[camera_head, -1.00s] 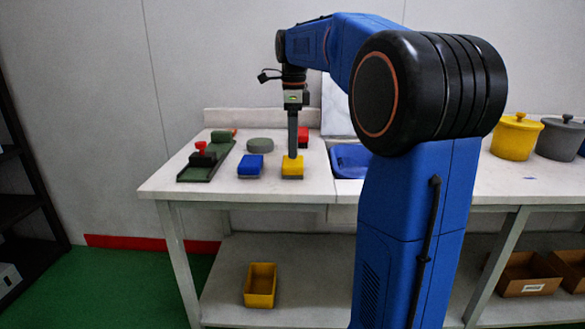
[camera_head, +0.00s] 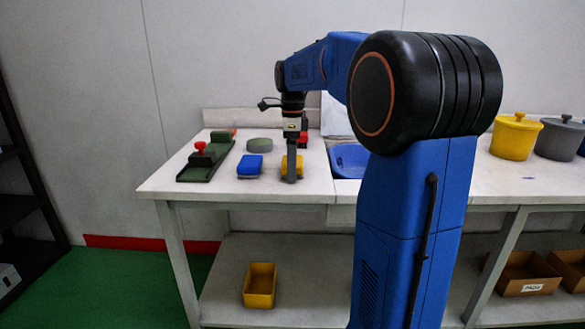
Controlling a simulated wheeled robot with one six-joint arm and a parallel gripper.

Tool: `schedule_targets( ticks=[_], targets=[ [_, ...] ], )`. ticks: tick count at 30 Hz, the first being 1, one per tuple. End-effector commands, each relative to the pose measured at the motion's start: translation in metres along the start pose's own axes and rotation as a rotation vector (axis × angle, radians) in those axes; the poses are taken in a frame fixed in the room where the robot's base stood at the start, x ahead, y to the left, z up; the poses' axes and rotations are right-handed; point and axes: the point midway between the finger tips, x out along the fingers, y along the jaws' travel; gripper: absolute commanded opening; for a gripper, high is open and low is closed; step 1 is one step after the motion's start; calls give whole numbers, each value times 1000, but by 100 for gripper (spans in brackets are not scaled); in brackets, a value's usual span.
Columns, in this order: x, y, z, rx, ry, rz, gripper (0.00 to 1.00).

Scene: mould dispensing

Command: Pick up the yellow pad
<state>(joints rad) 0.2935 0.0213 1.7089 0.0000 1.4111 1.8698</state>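The yellow pad (camera_head: 299,167) sits on the white worktop, just left of the blue basin. My gripper (camera_head: 291,175) points straight down at it. One finger stands in front of the pad's near side, with yellow showing to the left and right of it. The other finger is hidden, so I cannot tell whether the fingers are open or closed on the pad. The pad appears to rest at worktop level.
A blue pad (camera_head: 250,165) lies close on the left, with a grey-green round block (camera_head: 260,145) behind it. A green fixture with a red knob (camera_head: 199,145) stands farther left. A red object (camera_head: 303,137) is behind my gripper. The blue basin (camera_head: 349,157) is right.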

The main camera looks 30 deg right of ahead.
Motion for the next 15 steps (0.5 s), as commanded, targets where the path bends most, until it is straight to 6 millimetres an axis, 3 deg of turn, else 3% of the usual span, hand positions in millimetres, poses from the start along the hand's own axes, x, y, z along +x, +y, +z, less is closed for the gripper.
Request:
schedule_targets(
  ticks=[1,6,15],
  targets=[
    [0,0,0,0,0,0,95],
    [0,0,0,0,0,0,55],
    [-2,0,0,0,0,0,51]
  ],
)
